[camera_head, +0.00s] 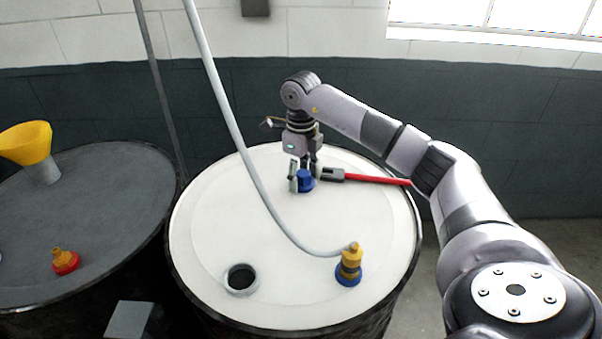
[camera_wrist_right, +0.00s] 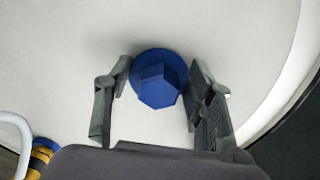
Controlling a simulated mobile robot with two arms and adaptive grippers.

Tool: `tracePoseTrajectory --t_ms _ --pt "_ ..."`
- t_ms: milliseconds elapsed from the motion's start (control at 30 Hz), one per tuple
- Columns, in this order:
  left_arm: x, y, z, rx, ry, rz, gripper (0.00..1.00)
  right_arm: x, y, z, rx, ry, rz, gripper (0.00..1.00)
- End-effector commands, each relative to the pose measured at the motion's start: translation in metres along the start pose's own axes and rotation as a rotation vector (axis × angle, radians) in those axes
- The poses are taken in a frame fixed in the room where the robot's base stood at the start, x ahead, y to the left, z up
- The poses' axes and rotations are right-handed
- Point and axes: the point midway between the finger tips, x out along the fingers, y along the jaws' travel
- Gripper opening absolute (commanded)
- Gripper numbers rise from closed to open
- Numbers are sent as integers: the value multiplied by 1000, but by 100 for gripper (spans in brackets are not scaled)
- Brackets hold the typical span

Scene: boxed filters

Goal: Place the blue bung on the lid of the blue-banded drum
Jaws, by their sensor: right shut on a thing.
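The blue bung (camera_head: 305,182) has a hexagonal head on a round flange and is at the far part of a drum's white lid (camera_head: 215,215). My right gripper (camera_head: 303,177) points down with its fingers on either side of the bung and is shut on it. In the right wrist view the bung (camera_wrist_right: 158,82) sits upright between the fingertips (camera_wrist_right: 160,85). It is at or just above the lid; I cannot tell whether it touches. No blue band shows clearly on the drum's dark side. My left gripper is not in view.
An open round hole (camera_head: 241,279) is at the lid's near left. A brass fitting with a blue base (camera_head: 349,268) joins a grey hose (camera_head: 235,125) crossing the lid. A red-handled tool (camera_head: 365,179) lies right of the bung. A dark drum with a yellow funnel (camera_head: 27,143) stands left.

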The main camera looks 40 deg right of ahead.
Motion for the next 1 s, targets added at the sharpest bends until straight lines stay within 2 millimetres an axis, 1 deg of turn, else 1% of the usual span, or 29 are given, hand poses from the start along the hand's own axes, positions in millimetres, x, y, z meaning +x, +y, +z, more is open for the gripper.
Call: tracePoseTrajectory --t_ms 167,267,300,567,600,867,933,1000 --pt "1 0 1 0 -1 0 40 0 0 0 0 -1 0 18" --pt "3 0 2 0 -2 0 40 3 0 0 0 -1 0 18" --pt "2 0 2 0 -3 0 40 2 0 0 0 -1 0 52" --pt "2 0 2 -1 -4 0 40 2 0 0 1 -1 0 69" --pt "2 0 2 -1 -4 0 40 2 0 0 1 -1 0 71" --pt "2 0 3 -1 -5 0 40 1 0 0 1 -1 0 71" --pt "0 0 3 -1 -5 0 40 -2 0 0 1 -2 0 71" --pt "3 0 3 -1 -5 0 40 -6 0 1 1 -4 -1 71"
